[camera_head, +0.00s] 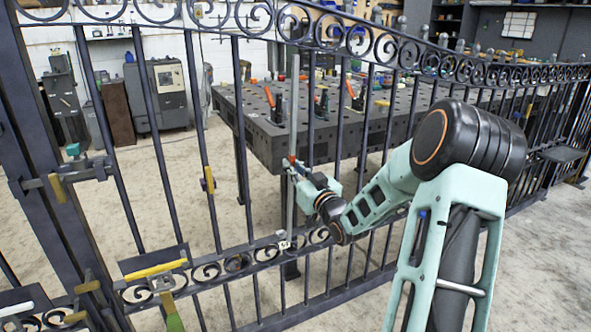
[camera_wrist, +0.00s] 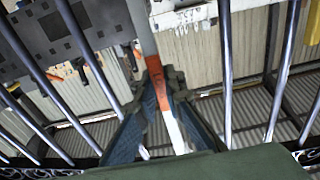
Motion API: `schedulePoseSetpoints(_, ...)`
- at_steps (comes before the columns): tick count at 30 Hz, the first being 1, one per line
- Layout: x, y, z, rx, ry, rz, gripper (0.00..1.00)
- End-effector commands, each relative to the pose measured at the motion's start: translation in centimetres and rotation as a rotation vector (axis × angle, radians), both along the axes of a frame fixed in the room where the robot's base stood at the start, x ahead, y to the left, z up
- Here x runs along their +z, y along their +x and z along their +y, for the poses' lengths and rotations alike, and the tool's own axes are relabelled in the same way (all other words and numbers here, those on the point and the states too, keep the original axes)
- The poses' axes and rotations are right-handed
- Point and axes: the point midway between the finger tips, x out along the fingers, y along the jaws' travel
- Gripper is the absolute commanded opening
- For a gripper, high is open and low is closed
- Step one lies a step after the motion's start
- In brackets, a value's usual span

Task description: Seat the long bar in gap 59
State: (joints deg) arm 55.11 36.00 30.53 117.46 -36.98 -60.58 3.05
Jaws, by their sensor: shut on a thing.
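The long bar (camera_head: 293,110) is a thin light grey bar, close to upright in the head view, in a space between dark bars of the gate (camera_head: 239,110). Its upper end is near the top scroll band and its lower end near the bottom scroll rail. I cannot tell whether either end touches. My gripper (camera_head: 296,172) is shut on the bar below its middle. In the wrist view the bar (camera_wrist: 146,40) runs between my fingers (camera_wrist: 160,100), with an orange-red band at the grip. A small white tag (camera_head: 284,244) is by the bar's lower end; its number is unreadable.
A dark perforated worktable (camera_head: 262,142) with tools and clamps stands behind the gate. Clamps (camera_head: 62,181) and a yellow-edged plate (camera_head: 155,268) are on the gate at left. Gate bars stand close on both sides of my gripper. The floor (camera_head: 530,255) at right is bare.

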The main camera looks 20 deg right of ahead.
Motion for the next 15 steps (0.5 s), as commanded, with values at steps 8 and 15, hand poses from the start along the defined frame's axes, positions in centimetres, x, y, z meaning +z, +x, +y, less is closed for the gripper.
schedulePoseSetpoints(8,0.3,1.8,0.1,0.001,-0.002,-0.009,0.0)
schedulePoseSetpoints(15,0.2,3.3,0.2,0.002,-0.003,-0.01,0.0)
